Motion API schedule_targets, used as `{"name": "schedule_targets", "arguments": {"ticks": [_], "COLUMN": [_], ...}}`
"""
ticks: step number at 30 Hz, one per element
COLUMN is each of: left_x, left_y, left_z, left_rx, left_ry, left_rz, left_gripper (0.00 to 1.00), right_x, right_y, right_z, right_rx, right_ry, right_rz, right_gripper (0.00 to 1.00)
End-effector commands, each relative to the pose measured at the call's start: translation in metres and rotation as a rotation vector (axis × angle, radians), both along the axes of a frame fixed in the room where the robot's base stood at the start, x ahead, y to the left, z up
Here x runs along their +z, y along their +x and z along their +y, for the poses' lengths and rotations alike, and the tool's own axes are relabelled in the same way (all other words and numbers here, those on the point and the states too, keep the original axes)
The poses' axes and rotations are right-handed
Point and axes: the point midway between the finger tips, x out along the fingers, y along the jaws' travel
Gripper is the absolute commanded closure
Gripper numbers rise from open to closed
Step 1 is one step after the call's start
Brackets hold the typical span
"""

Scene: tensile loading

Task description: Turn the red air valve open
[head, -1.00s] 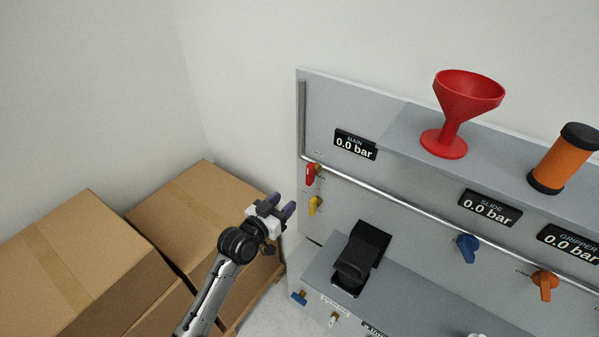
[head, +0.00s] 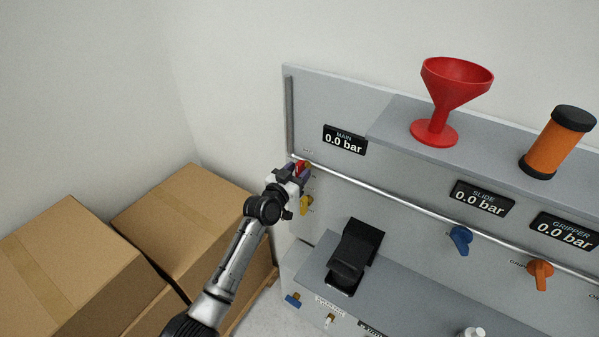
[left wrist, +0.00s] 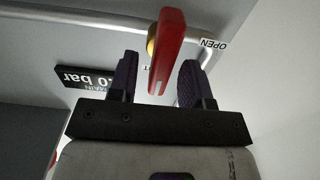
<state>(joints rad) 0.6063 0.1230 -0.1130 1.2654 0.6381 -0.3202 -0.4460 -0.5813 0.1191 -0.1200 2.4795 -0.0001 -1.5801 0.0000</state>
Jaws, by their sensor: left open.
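The red air valve (head: 301,167) is on the panel's left part, at the pipe, mostly hidden by my left gripper in the head view. In the left wrist view its red handle (left wrist: 168,50) stands between the two open dark fingers of my left gripper (left wrist: 158,80), with a gap on each side. A brass fitting (left wrist: 152,42) shows behind the handle, and an OPEN label (left wrist: 213,44) is beside it. In the head view my left gripper (head: 296,172) is at the valve. The main display (head: 344,139) reads 0.0 bar. My right gripper is not in view.
A metal pipe (head: 400,204) runs along the panel. A blue valve (head: 460,240) and an orange valve (head: 540,274) are farther right. Cardboard boxes (head: 180,215) stand at the left.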

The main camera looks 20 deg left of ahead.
Motion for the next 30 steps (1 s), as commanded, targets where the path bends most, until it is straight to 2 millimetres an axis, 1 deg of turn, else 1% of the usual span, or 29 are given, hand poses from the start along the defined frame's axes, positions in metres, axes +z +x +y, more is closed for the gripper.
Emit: {"name": "schedule_targets", "arguments": {"ticks": [3, 6, 17, 30], "left_x": [-0.0005, 0.0005, 0.0003, 0.0003], "left_y": [0.0077, 0.011, 0.0127, 0.0125], "left_z": [-0.0019, -0.0025, -0.0028, -0.0026], "left_rx": [0.0, 0.0, 0.001, 0.001], "left_ry": [-0.002, -0.001, -0.001, -0.001], "left_rz": [0.0, -0.001, 0.0, 0.0], "left_gripper": [0.55, 0.55, 0.55, 0.97], "right_x": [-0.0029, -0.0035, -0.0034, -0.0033], "right_y": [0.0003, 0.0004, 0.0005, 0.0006], "right_z": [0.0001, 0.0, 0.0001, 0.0], "right_rx": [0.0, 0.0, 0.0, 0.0], "right_ry": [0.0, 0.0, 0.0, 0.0], "right_rz": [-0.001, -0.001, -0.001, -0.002], "right_gripper": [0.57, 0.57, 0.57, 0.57]}}
